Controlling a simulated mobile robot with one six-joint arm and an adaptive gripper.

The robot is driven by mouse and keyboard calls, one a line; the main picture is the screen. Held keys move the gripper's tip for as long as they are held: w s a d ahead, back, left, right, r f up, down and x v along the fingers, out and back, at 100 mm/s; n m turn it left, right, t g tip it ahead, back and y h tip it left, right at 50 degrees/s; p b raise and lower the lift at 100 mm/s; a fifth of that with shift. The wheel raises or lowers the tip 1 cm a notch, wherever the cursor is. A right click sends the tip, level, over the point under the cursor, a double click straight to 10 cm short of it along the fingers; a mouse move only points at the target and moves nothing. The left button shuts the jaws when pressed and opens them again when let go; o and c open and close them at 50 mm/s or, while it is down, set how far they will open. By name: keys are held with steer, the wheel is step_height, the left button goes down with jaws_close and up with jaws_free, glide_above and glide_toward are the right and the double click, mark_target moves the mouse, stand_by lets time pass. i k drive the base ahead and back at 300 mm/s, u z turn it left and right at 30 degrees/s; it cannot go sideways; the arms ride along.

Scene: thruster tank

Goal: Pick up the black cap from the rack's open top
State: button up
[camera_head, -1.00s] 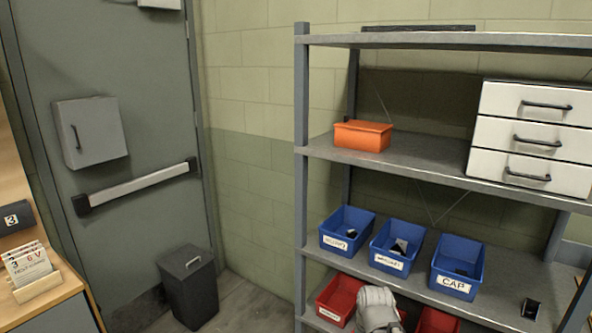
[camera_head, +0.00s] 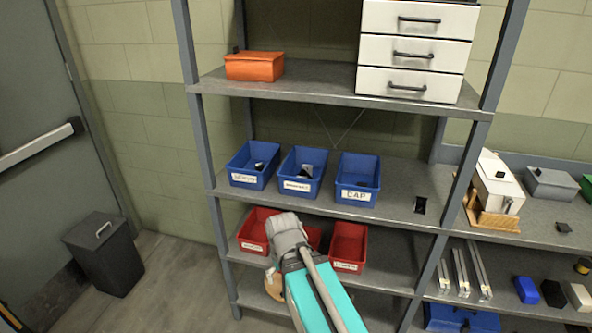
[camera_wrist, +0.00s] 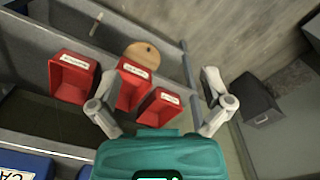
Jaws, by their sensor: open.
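A small black item (camera_head: 420,205) lies on the middle shelf, right of the blue bin labelled CAP (camera_head: 358,180). It may be the black cap, but it is too small to tell. The black item does not show in the wrist view.
Two more blue bins (camera_head: 252,165) stand left of the CAP bin. A grey upright post (camera_head: 450,200) stands right of the black item. A bench with a white box (camera_head: 497,185) is at the right. A dark waste bin (camera_head: 104,252) stands left.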

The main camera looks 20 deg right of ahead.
mark_target(564, 228)
steer(key=z, duration=2.35)
